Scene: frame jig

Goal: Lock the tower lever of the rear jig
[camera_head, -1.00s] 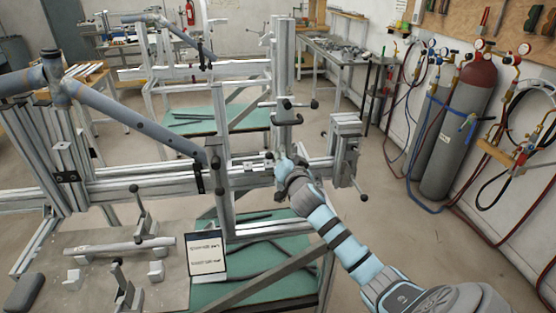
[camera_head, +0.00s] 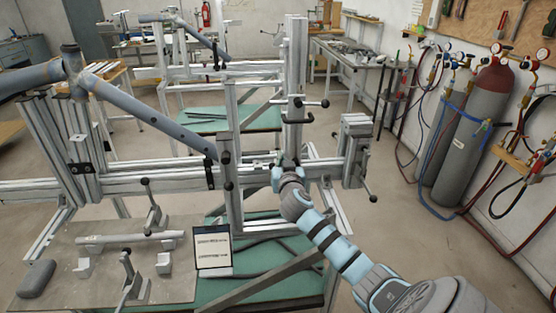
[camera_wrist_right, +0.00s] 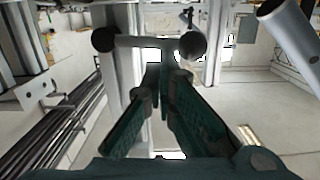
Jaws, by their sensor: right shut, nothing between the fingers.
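The tower lever (camera_head: 311,102) is a grey bar with black knobs on an upright aluminium tower (camera_head: 296,62) of the nearer jig. My right gripper (camera_head: 284,163) is below the lever, beside the tower's lower part, shut with nothing held. In the right wrist view, the dark green fingers (camera_wrist_right: 166,80) converge toward the tips, and the lever bar (camera_wrist_right: 146,42) with two round black knobs lies beyond them. I cannot tell from the pictures whether the fingertips touch anything. My left gripper is not visible.
A grey-blue tube frame (camera_head: 140,104) spans the jig's left side. A clamp block with a handle (camera_head: 356,140) stands right of the gripper. A small sign (camera_head: 212,247) and a plate with loose parts (camera_head: 60,250) are in front. Gas cylinders (camera_head: 462,140) stand at right.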

